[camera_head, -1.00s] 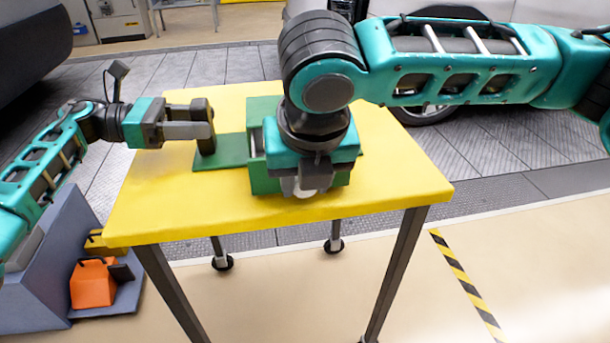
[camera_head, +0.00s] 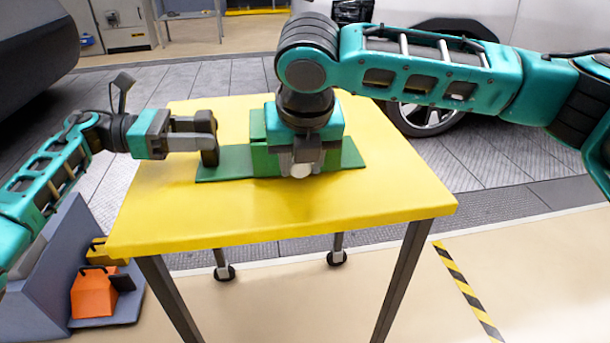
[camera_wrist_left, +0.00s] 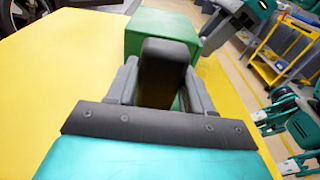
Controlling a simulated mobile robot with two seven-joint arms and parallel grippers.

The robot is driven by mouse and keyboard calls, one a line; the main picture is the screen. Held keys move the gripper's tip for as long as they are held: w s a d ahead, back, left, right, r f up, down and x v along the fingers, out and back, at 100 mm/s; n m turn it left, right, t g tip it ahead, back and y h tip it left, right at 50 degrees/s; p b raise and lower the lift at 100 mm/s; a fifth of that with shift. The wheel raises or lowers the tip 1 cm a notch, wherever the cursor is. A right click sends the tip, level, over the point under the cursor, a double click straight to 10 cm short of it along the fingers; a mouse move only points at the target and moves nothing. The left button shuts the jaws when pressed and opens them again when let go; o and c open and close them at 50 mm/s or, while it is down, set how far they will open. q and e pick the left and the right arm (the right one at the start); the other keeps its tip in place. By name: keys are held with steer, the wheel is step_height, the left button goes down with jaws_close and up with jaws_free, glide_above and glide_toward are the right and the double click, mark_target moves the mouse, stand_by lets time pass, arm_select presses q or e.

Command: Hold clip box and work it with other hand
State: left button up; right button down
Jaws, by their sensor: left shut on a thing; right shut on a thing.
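A green clip box (camera_head: 259,159) stands on a green base plate (camera_head: 222,172) on the yellow table. A dark upright handle (camera_head: 209,145) rises at the plate's left end. My left gripper (camera_head: 205,140) is shut on this handle. The left wrist view shows the handle (camera_wrist_left: 165,70) between the fingers, with the green box (camera_wrist_left: 155,25) beyond it. My right gripper (camera_head: 303,160) is at the front of the box and shut on a whitish round knob (camera_head: 300,171). The right wrist and gripper hide much of the box's top and front.
The yellow table (camera_head: 280,215) is clear in front of the plate. An orange container (camera_head: 93,293) sits on a grey-blue stand at lower left. A vehicle wheel (camera_head: 428,115) is behind the table at right.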

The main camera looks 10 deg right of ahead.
steer(key=shift+w, duration=0.5)
arm_select(q)
steer(key=shift+s+d, duration=0.1)
arm_select(e)
steer(key=c, duration=0.7)
jaws_free()
steer(key=shift+s, duration=0.1)
steer(key=v, duration=1.2)
steer(key=shift+d, duration=0.1)
arm_select(q)
steer(key=o, duration=1)
